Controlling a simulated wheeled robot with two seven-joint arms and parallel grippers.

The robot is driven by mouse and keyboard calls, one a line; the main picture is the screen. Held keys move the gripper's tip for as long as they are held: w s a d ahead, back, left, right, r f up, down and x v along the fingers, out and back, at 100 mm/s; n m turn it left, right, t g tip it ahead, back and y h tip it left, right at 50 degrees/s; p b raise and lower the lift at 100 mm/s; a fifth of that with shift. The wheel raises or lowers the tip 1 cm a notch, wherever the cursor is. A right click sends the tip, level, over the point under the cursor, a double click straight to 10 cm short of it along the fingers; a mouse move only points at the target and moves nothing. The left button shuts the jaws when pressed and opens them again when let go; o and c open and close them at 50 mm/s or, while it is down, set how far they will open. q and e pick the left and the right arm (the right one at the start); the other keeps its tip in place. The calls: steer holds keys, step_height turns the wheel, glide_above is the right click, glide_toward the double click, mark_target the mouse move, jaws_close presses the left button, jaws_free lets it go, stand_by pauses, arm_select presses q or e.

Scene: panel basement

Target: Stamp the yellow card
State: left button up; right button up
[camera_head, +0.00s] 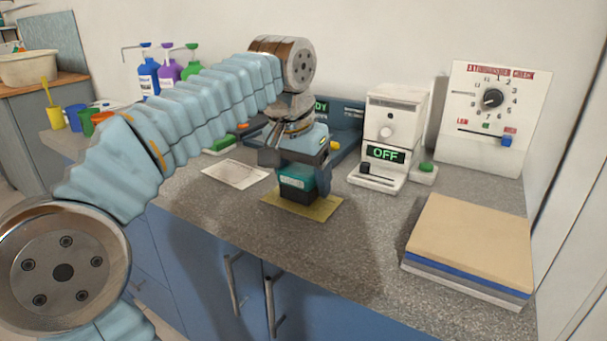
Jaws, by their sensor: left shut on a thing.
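The yellow card (318,209) lies flat on the grey speckled counter, near its front edge. A dark stamp with a teal band (297,184) stands over the middle of the card and hides part of it. My left gripper (298,164) is above the card, shut on the stamp and pointing down. The stamp's underside is hidden, so I cannot tell whether it touches the card. My right gripper is not in view.
A white sheet (236,174) lies left of the card. A white device reading OFF (388,135) and a dial panel (489,115) stand behind right. A stack of boards (470,245) is at front right. Bottles (168,70) and cups (75,117) stand at the back left.

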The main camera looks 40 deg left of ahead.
arm_select(q)
steer(key=shift+f+b, duration=0.4)
steer(key=shift+f, duration=0.1)
stand_by(1.0)
steer(key=shift+f, duration=0.1)
stand_by(0.9)
step_height(320, 180, up, 3)
steer(key=p, duration=0.3)
steer(key=shift+f, duration=0.15)
steer(key=shift+r, duration=2.2)
